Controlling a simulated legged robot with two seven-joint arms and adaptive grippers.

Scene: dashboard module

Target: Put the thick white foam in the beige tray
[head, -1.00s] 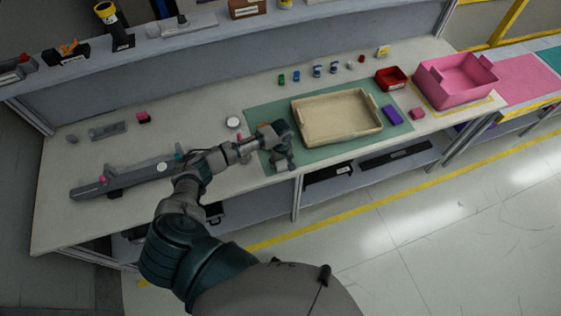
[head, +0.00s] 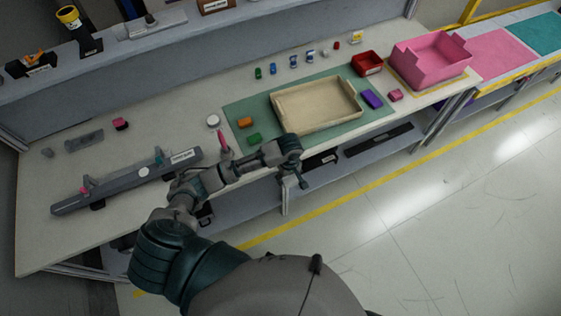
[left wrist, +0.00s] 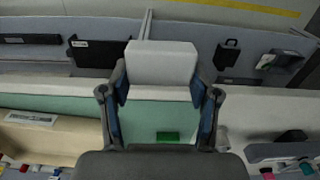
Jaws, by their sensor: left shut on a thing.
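My left gripper (head: 297,172) is near the table's front edge, just in front of the green mat. In the left wrist view the left gripper (left wrist: 158,88) is shut on a thick white foam block (left wrist: 161,62), with a finger on each side of it. The foam does not show clearly in the head view. The beige tray (head: 318,104) lies on the mat, beyond and to the right of the gripper, and looks empty. Part of it also shows in the left wrist view (left wrist: 48,138). My right gripper is not in view.
On the green mat (head: 240,108) lie an orange block (head: 245,122), a green block (head: 254,139) and a purple block (head: 372,98). A red bin (head: 368,63) and a pink box (head: 430,58) stand to the right. A long grey part (head: 125,183) lies at left.

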